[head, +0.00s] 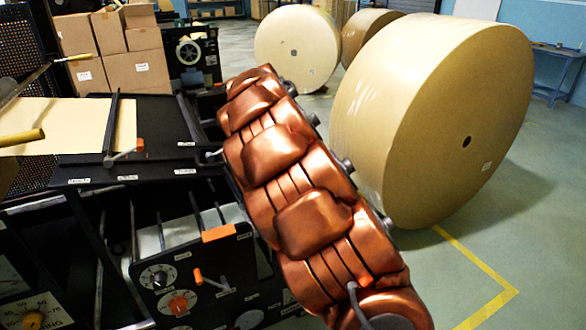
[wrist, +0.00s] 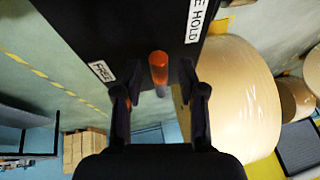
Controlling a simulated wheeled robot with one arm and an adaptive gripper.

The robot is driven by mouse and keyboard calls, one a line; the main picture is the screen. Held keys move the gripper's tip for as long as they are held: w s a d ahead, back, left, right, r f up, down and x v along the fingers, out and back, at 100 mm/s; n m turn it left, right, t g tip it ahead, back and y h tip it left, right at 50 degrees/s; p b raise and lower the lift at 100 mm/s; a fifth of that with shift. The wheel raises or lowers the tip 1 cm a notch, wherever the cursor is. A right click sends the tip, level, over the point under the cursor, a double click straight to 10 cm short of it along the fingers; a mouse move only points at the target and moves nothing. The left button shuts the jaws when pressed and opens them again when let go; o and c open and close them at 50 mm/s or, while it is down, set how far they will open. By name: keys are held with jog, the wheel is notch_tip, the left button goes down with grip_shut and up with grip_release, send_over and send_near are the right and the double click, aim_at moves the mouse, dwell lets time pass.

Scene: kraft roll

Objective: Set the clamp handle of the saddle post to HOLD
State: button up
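In the wrist view an orange-tipped handle (wrist: 158,68) stands out from a dark plate (wrist: 125,35). A white label reading FREE (wrist: 102,72) is left of the handle, and a partly cut-off label ending in HOLD (wrist: 196,20) is at upper right. My gripper (wrist: 160,95) is open, its two dark fingers on either side of the handle's tip in the picture, with a gap at each side. I cannot tell how deep the tip sits between them. In the head view my copper-coloured arm covers part of the machine, and my gripper is not visible there.
The black machine (head: 160,110) has another orange-tipped lever (head: 139,145) on its bed and an orange lever (head: 198,277) on its front panel. A large kraft roll (head: 420,110) stands right of my arm. Green floor (head: 545,220) with yellow lines is clear at the right.

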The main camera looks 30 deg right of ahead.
dwell(0.3)
jog(key=v, duration=1.2)
jog(key=shift+a, duration=0.1)
jog(key=s+a+f+n+g+y+p, duration=0.1)
jog(key=s+a+n, duration=0.4)
jog(key=s, duration=0.8)
jog(key=s+a+f+n+g+y+p, duration=0.1)
jog(key=s+a+f+n+p, duration=0.3)
jog(key=s+n, duration=0.4)
jog(key=s+a+f+n+g+y+p, duration=0.1)
jog(key=s+a+n, duration=0.5)
jog(key=s, duration=1.1)
jog(key=shift+s+a+f+n+g+y+p, duration=0.35)
jog(key=shift+a+f+y+p, duration=0.2)
jog(key=shift+f+y+p, duration=0.3)
